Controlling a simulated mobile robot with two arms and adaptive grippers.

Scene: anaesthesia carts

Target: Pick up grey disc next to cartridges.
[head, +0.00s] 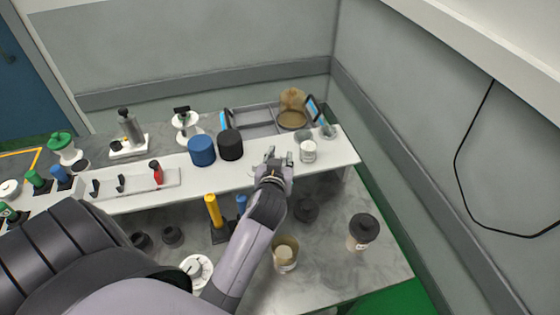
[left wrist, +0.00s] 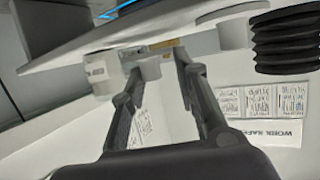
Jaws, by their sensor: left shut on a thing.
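My left gripper (head: 279,160) is at the front edge of the white shelf, just right of the black cylinder (head: 230,145) and blue cylinder (head: 201,150), which look like the cartridges. In the left wrist view, the fingers of my left gripper (left wrist: 157,64) stand apart, with a small pale grey round piece (left wrist: 149,67) between their tips. The gripper is shut on this piece, which looks like the grey disc. In the head view the fingers mostly hide it. A ribbed black cylinder (left wrist: 285,40) shows at the wrist view's upper right. My right gripper is not in view.
A white-lidded jar (head: 308,152) stands close right of the gripper. A grey tray (head: 255,129) lies behind. Below the shelf, a yellow-handled tool (head: 213,211), a beige cup (head: 285,262) and a dark-lidded jar (head: 362,231) stand on the marble counter (head: 335,270). Walls bound the back and right.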

